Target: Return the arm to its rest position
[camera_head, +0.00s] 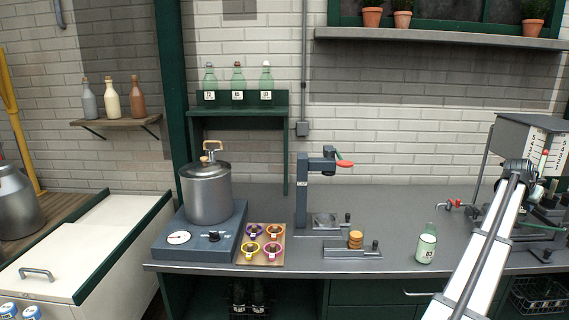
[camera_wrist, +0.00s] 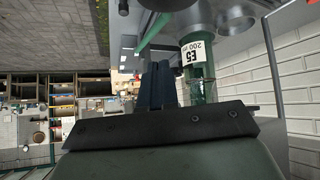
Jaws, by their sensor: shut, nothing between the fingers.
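My arm (camera_head: 488,245) rises from the lower right of the head view, to the right of the small bottle, and bends in front of the grey dispenser. I cannot make out the fingertips in the head view. In the wrist view my gripper (camera_wrist: 160,70) shows as two dark fingers close together, shut and empty. A green glassy vessel (camera_wrist: 203,90) with an upside-down white label reading E5 200 is just right of the fingers. I cannot tell whether they touch it.
The grey dispenser (camera_head: 531,135) stands at the right. A labelled green bottle (camera_head: 427,246) stands upright on the counter left of my arm. A capping press (camera_head: 302,190), a metal churn (camera_head: 207,192) and a tray of jars (camera_head: 240,258) stand farther left.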

